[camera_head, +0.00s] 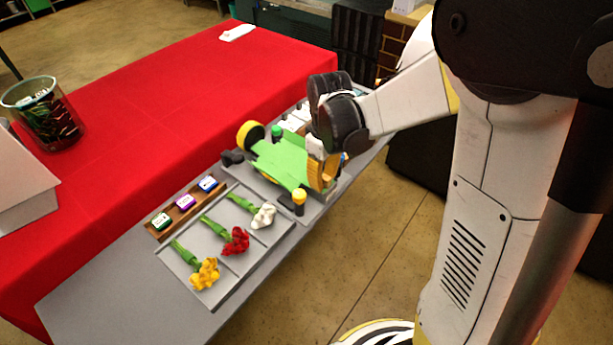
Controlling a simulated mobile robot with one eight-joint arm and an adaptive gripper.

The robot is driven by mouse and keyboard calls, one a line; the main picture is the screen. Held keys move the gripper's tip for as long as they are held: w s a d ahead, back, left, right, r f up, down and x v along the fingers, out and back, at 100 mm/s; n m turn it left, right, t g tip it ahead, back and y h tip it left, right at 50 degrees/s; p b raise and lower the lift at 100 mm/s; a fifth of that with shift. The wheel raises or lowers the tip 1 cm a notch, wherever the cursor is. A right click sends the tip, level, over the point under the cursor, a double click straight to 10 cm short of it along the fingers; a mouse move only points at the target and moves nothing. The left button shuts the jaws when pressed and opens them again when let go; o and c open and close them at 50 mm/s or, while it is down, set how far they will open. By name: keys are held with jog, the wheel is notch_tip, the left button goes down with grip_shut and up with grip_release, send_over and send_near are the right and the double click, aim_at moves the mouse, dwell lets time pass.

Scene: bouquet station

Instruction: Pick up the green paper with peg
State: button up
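My gripper (317,150) is over the right end of the paper, next to the right yellow round part (323,173). The wrist hides most of the fingers, so I cannot see whether they are open or touch the paper.
A tray (222,250) holds yellow, red and white flowers in compartments. A wooden strip (187,208) carries three coloured blocks. A black-and-yellow piece (298,200) stands near the paper's front edge. The red table (150,100) has a glass container (45,112) at left.

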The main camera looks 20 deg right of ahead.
grip_shut()
jog(key=shift+r, duration=0.1)
jog(key=shift+r, duration=0.1)
